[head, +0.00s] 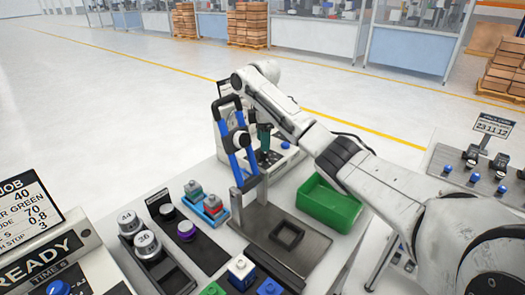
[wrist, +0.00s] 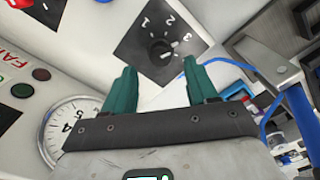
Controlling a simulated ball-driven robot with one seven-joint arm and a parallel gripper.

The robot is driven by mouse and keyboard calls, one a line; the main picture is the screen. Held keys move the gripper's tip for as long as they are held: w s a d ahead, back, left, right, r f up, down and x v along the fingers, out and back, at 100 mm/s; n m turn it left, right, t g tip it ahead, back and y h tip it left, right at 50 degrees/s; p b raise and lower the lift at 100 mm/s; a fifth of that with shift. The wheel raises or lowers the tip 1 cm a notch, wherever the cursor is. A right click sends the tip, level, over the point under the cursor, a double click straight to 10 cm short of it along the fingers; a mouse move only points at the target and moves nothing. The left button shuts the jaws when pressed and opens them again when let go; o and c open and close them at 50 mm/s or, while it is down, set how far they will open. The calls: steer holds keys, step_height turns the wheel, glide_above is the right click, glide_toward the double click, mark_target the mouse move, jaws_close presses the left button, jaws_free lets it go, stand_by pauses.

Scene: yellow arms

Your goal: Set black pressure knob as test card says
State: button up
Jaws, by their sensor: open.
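The black knob (wrist: 160,48) sits on a dark square plate (wrist: 138,45) marked 1, 2 and 3 in the wrist view. A light mark on the knob seems to face the 3. A gauge (wrist: 66,125) with 4 and 5 visible is at the lower left. My gripper (wrist: 159,66) is open, its teal fingers apart and short of the knob in the picture; contact cannot be seen. In the head view my gripper (head: 264,142) is over the white device (head: 288,158).
Blue handles (head: 237,140) on a metal stand are close left of my gripper. A green bin (head: 328,203), silver weights (head: 147,243) and small coloured blocks stand on the bench.

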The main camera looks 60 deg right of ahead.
mark_target(264, 154)
steer(key=shift+s+f, duration=0.1)
steer(key=shift+f, duration=2)
steer(key=c, duration=1.1)
